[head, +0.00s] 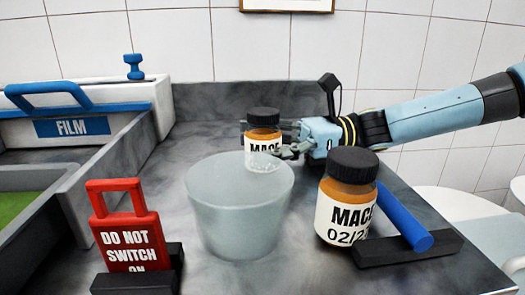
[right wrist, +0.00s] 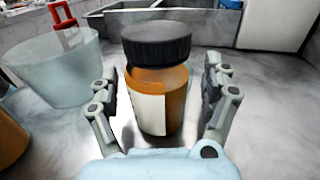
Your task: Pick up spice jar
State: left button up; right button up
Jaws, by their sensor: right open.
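A spice jar (head: 263,135) with a black lid, orange contents and a white MACE label stands upright on the grey counter behind a frosted tub. My right gripper (head: 268,139) reaches it from the right. In the right wrist view the same jar (right wrist: 160,85) stands between the open fingers of my right gripper (right wrist: 162,105), with a gap on each side. A second, nearer MACE jar (head: 346,200) stands at the right front; part of an orange jar (right wrist: 10,138) shows at the left edge of the wrist view. My left gripper is not in view.
The translucent tub (head: 240,215) stands in front of the far jar. A red lockout sign (head: 128,228) stands at left. A blue rod (head: 403,215) on a black base (head: 410,250) lies beside the near jar. A FILM box (head: 75,127) stands at the back left.

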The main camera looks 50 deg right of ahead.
aim_at(261, 111)
jog(key=c, duration=1.5)
jog(key=shift+r, duration=0.1)
jog(key=shift+c, duration=0.3)
jog(key=shift+r, duration=0.1)
jog(key=shift+c, duration=0.6)
notch_tip(261, 111, up, 5)
jog(key=p, duration=0.4)
jog(key=shift+p, duration=0.4)
jog(key=s+a+r+p, duration=0.6)
jog(key=s+a+p, duration=0.1)
jog(key=s+p, duration=0.2)
jog(key=shift+p, duration=0.6)
